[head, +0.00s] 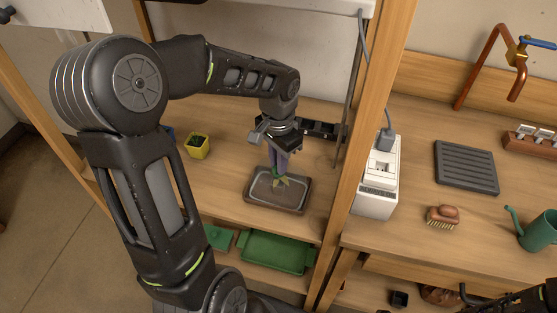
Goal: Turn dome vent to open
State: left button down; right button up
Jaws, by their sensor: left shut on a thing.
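My left gripper (278,170) points straight down over the middle of the tray. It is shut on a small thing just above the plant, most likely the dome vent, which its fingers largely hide.
A wooden post (367,130) stands just right of the tray. A white box (377,190) with a plug is beyond it. A brush (442,217) and green watering can (538,232) are on the right counter.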

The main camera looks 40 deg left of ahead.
pick_arm(q)
jog(key=m+p, duration=0.1)
jog(key=m, duration=0.5)
jog(key=shift+m+p, duration=0.4)
jog(key=shift+m, duration=2.5)
jog(key=c, duration=1.4)
grip_release()
jog(key=shift+r, duration=0.1)
notch_tip(320, 180, up, 8)
jog(key=shift+f+b, duration=0.2)
jog(key=shift+b, duration=0.1)
jog(key=shift+s, duration=0.1)
